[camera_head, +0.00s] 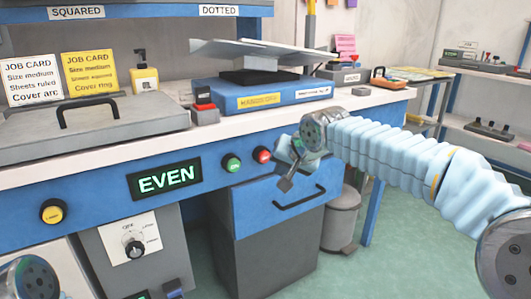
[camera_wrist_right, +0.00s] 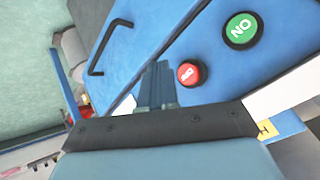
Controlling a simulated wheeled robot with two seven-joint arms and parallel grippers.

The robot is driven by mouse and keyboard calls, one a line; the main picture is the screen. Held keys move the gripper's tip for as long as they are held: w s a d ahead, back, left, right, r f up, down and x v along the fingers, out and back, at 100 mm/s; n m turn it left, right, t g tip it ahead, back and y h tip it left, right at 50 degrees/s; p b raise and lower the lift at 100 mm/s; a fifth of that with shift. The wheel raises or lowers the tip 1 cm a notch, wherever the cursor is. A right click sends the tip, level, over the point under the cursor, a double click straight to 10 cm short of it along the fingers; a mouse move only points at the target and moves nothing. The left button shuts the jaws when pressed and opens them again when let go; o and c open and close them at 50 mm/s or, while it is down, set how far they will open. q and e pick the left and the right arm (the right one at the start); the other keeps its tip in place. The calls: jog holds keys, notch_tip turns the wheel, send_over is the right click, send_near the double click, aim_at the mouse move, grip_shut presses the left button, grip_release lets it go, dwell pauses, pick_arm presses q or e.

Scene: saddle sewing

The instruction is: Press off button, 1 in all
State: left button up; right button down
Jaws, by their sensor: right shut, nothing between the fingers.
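The red off button (camera_head: 262,155) sits on the blue front panel, just right of the green ON button (camera_head: 232,163). In the right wrist view the red button (camera_wrist_right: 189,74) is right of the fingertips, with the green ON button (camera_wrist_right: 240,30) above and further right. My right gripper (camera_head: 286,184) is shut and empty, in front of the drawer, a little below and right of the red button. In the right wrist view my right gripper (camera_wrist_right: 157,72) looks apart from the button, though the depth gap is hard to judge. Of my left arm only a rounded link shows at lower left.
A drawer with a dark handle (camera_head: 299,197) is below the buttons. A lit EVEN display (camera_head: 165,180), a yellow button (camera_head: 53,212) and a dial (camera_head: 134,247) are to the left. A blue box (camera_head: 262,95) stands on the bench. A grey bin (camera_head: 342,220) stands behind the drawer unit.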

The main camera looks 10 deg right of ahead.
aim_at(263, 156)
jog(key=shift+w+a+p, duration=0.3)
jog(key=shift+w+p, duration=0.1)
jog(key=shift+w, duration=0.45)
jog(key=shift+w+a+p, duration=0.3)
jog(key=shift+w+p, duration=0.05)
jog(key=shift+w, duration=0.5)
jog(key=shift+w+a, duration=0.1)
dwell(0.7)
jog(key=shift+w+a, duration=0.1)
jog(key=shift+w, duration=0.2)
jog(key=shift+w+a+p, duration=0.15)
jog(key=shift+w+p, duration=0.35)
jog(key=shift+p, duration=0.1)
dwell(0.6)
dwell(0.3)
jog(key=shift+s+d+b, duration=0.3)
jog(key=shift+s+b, duration=0.4)
jog(key=shift+s, duration=0.2)
